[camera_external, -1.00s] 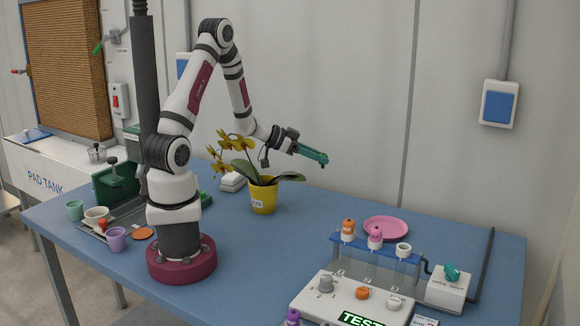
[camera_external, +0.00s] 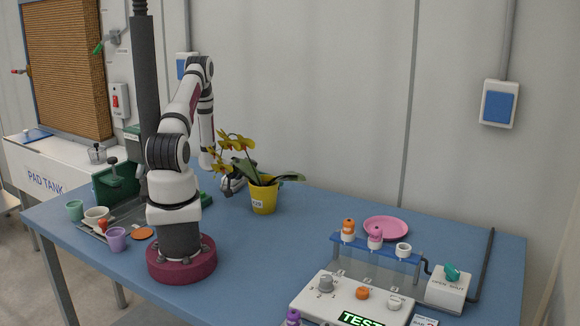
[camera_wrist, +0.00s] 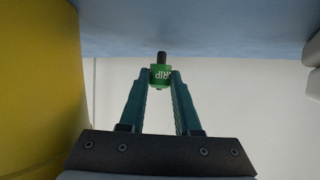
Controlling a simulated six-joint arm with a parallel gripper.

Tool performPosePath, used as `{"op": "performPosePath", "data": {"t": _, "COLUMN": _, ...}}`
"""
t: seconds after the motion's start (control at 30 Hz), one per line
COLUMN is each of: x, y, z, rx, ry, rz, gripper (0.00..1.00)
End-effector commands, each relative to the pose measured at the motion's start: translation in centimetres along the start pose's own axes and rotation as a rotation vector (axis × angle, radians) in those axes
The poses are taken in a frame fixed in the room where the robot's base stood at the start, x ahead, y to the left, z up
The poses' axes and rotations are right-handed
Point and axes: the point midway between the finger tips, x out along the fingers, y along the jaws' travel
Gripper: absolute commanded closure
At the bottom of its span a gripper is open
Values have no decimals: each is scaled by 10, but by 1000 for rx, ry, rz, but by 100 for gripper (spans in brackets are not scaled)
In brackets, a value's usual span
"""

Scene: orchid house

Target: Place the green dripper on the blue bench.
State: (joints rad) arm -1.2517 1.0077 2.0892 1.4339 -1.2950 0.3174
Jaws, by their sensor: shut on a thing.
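The green dripper (camera_wrist: 160,76), with a dark tip and upside-down white lettering, is between my fingertips in the wrist view. My gripper (camera_wrist: 160,84) is shut on it with its teal fingers. The blue bench (camera_wrist: 205,20) fills the top of that view, and the dripper's dark tip overlaps its edge; I cannot tell whether they touch. In the external view my gripper (camera_external: 234,186) is low over the blue bench (camera_external: 290,245), left of the yellow pot and partly behind the plant. The dripper cannot be made out there.
The yellow pot (camera_external: 263,198) with its orchid stands close on my gripper's right; the pot also fills the left of the wrist view (camera_wrist: 35,80). Cups and a tray are at the left. A pink plate (camera_external: 386,228), tube rack and control box occupy the right. The bench middle is clear.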

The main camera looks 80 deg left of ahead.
Motion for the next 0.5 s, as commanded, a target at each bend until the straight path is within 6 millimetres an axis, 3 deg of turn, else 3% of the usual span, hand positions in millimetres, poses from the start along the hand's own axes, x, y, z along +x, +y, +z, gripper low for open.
{"op": "performPosePath", "data": {"t": 0.37, "x": 4, "y": 0, "z": 8, "rx": 0, "ry": 0, "rz": 0, "gripper": 100}}
{"op": "performPosePath", "data": {"t": 0.4, "x": 4, "y": 0, "z": 8, "rx": 1, "ry": 0, "rz": 0, "gripper": 65}}
{"op": "performPosePath", "data": {"t": 0.5, "x": 4, "y": 0, "z": 8, "rx": 1, "ry": 0, "rz": 0, "gripper": 47}}
